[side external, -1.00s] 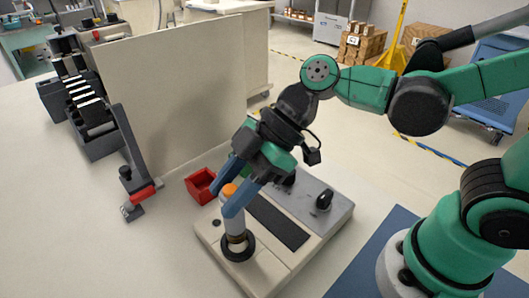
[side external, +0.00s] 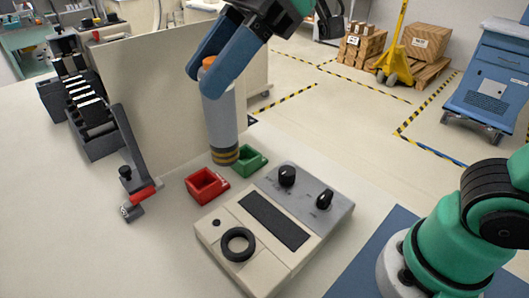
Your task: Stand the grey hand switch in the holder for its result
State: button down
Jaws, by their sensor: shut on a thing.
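The grey hand switch (side external: 220,122) is a grey cylinder with an orange top and a dark, yellow-banded lower end. My gripper (side external: 207,75) has blue fingers shut around its upper part and holds it upright, raised in the air. In the picture its lower end shows just above the red holder (side external: 206,186) and green holder (side external: 249,160); its exact height cannot be told. Both holders are small open boxes on the table and look empty. The beige and grey test box (side external: 275,218) has an empty black ring (side external: 238,244), two black knobs and a dark panel; its result is not readable.
A tall beige panel (side external: 160,85) stands behind the holders. A dark stand with a red part (side external: 143,194) is at the left, near a row of dark bins (side external: 85,110). The table front left is clear.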

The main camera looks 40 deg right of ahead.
dwell(0.3)
jog(key=w+d+f, duration=0.1)
jog(key=w+d, duration=0.1)
jog(key=w, duration=0.6)
jog(key=w+d, duration=0.2)
jog(key=w, duration=0.6)
notch_tip(320, 180, down, 20)
jog(key=shift+s+a, duration=0.15)
jog(key=shift+f, duration=0.15)
jog(key=shift+c, duration=2.4)
grip_release()
